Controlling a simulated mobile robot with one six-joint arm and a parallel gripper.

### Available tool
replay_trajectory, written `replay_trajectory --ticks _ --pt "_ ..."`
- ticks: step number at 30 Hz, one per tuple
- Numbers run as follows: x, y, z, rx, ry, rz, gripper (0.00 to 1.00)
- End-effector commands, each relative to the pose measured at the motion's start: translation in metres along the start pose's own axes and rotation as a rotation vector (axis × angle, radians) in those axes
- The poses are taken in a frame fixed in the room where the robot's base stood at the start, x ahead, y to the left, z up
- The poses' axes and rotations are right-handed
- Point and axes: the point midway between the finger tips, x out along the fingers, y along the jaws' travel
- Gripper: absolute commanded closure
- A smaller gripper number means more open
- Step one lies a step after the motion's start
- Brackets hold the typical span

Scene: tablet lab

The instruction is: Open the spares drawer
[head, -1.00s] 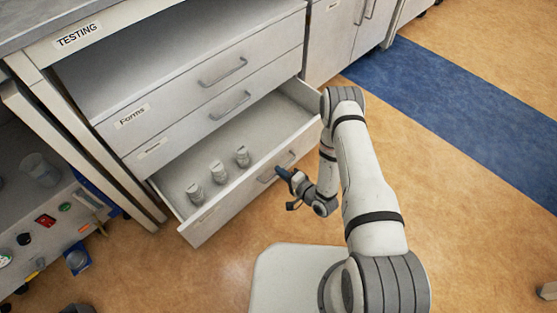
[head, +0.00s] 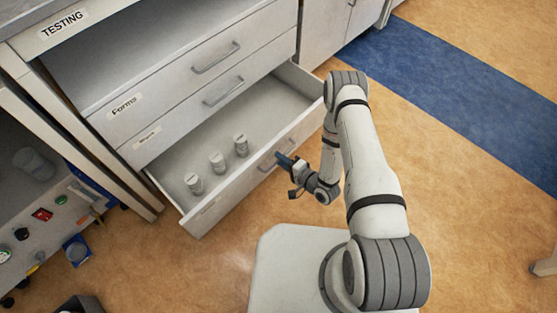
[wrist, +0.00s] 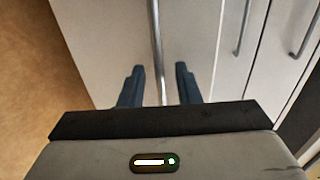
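The bottom drawer (head: 210,213) stands open below two shut drawers. Its front label is too small to read, so I cannot confirm it is the spares drawer. Three small capped jars (head: 217,162) stand upright in a row inside it. My gripper (head: 281,156) is at this drawer's bar handle (head: 264,164). In the wrist view, my two dark fingers (wrist: 160,88) are apart, one on each side of the handle bar (wrist: 157,50), with a visible gap on both sides. The handle's lower end is hidden behind my gripper body.
Above are the shut "Forms" drawer (head: 190,78) and another shut drawer (head: 170,128). A lower shelf with a clear beaker (head: 33,163) and a red switch (head: 42,214) is at left. A dark box (head: 80,304) is at bottom left.

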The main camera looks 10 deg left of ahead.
Motion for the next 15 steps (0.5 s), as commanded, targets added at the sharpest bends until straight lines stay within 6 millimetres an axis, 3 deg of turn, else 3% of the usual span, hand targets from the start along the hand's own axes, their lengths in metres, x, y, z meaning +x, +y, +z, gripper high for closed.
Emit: replay_trajectory --ticks 7,15 --pt "-0.007 0.000 0.000 0.002 0.000 0.002 0.70" --pt "-0.050 -0.002 -0.002 0.004 0.004 0.003 0.70"
